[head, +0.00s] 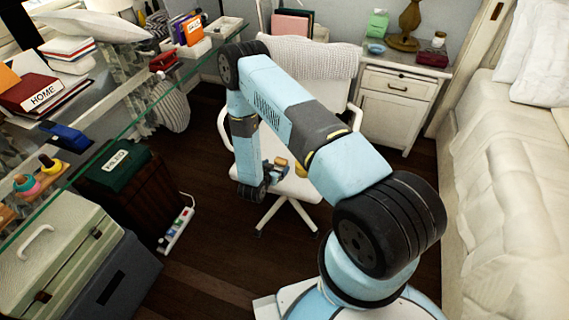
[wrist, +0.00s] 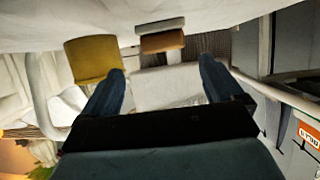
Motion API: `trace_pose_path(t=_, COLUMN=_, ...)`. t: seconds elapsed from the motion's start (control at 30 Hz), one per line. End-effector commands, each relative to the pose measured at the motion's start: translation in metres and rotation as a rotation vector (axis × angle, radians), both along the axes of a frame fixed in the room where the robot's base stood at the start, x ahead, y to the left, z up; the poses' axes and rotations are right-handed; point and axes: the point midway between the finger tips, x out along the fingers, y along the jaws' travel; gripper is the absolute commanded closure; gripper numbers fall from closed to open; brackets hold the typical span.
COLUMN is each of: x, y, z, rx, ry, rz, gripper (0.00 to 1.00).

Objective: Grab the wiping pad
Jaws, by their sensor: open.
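My gripper (head: 274,170) hangs over the white chair in the head view, at the end of my folded-down arm. In the wrist view its two dark blue fingers (wrist: 160,72) are spread apart, and no grip shows. Beyond them is a small block with a brown face and a pale top (wrist: 162,42). It looks most like the wiping pad, but I cannot be sure. A mustard-yellow piece (wrist: 93,58) lies to its left. In the head view a small tan piece (head: 281,162) shows beside the gripper, partly hidden.
The white chair (head: 300,187) stands between a cluttered glass desk on the left and the bed (head: 500,190) on the right. A white nightstand (head: 395,100) is behind. A power strip (head: 176,229) and boxes lie at lower left. Some dark floor is clear.

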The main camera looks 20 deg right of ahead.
Motion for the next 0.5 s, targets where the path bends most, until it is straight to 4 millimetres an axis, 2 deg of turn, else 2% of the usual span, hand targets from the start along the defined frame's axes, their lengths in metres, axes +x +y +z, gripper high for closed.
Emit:
trace_pose_path(t=0.33, x=0.018, y=-0.014, z=-0.011, rx=-0.001, ry=0.001, rz=-0.001, gripper=0.06)
trace_pose_path(t=0.5, x=0.036, y=-0.024, z=-0.023, rx=0.0, ry=0.0, rz=-0.001, gripper=0.06)
